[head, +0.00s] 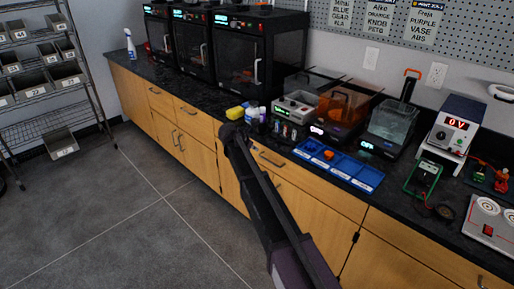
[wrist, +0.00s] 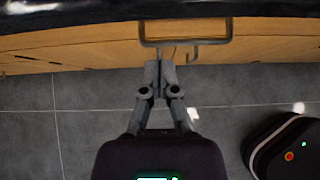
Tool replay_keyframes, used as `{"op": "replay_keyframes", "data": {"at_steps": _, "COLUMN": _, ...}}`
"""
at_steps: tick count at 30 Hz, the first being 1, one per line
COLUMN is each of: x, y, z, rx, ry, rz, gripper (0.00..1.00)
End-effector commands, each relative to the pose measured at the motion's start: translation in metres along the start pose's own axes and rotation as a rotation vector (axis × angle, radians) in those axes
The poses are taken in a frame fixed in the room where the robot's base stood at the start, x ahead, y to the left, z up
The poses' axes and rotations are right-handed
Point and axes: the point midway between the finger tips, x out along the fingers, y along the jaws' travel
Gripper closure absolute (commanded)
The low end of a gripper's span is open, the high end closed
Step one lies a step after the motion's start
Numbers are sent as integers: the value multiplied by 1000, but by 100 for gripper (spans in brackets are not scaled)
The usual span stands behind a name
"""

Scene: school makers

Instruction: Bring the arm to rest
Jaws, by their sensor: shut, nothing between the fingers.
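My gripper (wrist: 160,66) is shut and empty in the wrist view, its two fingers together and pointing toward the cabinet front. A metal drawer handle (wrist: 187,42) shows just beyond the fingertips; I cannot tell whether they touch. In the head view my dark arm reaches from the bottom up to the front of the counter, and the gripper's fingers cannot be made out there.
A wire shelf (head: 38,75) with bins stands at left. The grey floor (head: 130,215) is open.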

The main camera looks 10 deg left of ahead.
Motion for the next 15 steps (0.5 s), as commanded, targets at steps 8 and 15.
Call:
{"op": "replay_keyframes", "data": {"at_steps": 8, "x": 1, "y": -2, "z": 1, "rx": 2, "ry": 0, "rz": -2, "gripper": 100}}
{"op": "replay_keyframes", "data": {"at_steps": 15, "x": 4, "y": -14, "z": 1, "rx": 45, "ry": 13, "rz": -10, "gripper": 100}}
